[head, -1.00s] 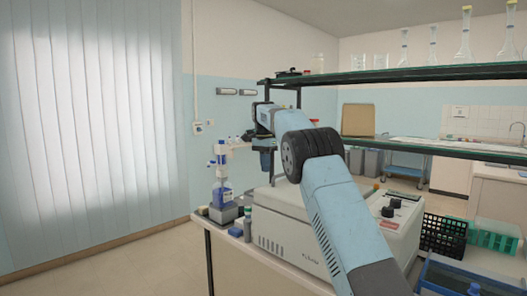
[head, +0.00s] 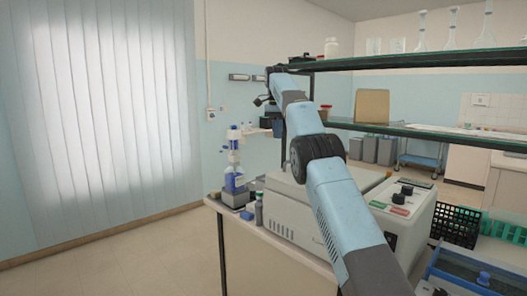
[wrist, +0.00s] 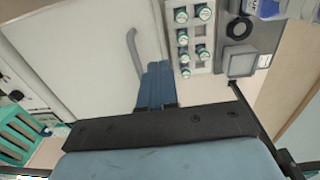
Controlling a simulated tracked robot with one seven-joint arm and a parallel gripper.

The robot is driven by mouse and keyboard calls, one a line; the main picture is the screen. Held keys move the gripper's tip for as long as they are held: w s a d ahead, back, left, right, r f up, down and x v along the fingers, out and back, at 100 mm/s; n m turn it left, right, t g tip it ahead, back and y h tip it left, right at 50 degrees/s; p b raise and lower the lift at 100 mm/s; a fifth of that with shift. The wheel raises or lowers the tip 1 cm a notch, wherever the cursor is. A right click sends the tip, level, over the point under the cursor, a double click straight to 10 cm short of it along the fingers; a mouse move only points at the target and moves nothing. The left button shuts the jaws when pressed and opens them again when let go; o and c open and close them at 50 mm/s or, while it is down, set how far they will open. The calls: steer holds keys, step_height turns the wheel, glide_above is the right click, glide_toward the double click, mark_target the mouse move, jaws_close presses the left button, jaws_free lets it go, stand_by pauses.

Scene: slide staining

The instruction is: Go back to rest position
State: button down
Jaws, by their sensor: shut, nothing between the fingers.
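My gripper shows in the wrist view (wrist: 157,84) as two blue fingers side by side, shut with nothing between them. It hangs over a large off-white machine with a grey handle, which is partly covered by the gripper. In the head view my blue arm reaches up past the white machine (head: 295,210) toward the shelf end. The fingertips are hard to make out there.
A green-edged shelf unit (head: 400,62) with glassware stands beside my arm. A blue-liquid bottle (head: 235,181) is on the bench's left corner. A black crate (head: 456,226) is at right. In the wrist view, a rack of capped vials (wrist: 196,50) lies right of the fingers.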

steer(key=s+d+r+n+t, duration=0.15)
steer(key=s+r, duration=0.25)
steer(key=s, duration=0.4)
steer(key=s+d+r+n, duration=0.2)
steer(key=s+d+r, duration=0.1)
steer(key=s, duration=0.5)
steer(key=s+d+r+n+t, duration=0.1)
steer(key=s+d+r, duration=0.25)
steer(key=s, duration=0.45)
steer(key=s+f+n+t, duration=0.1)
steer(key=s+f+n, duration=0.1)
steer(key=s+f, duration=0.4)
steer(key=s+f+n+t, duration=0.1)
steer(key=s+f, duration=0.6)
steer(key=s, duration=0.9)
steer(key=s+d+f+n+t, duration=0.1)
steer(key=s+f+n, duration=0.1)
steer(key=s+f, duration=0.5)
steer(key=s, duration=0.4)
steer(key=shift+f+n, duration=0.25)
steer(key=shift+n, duration=0.1)
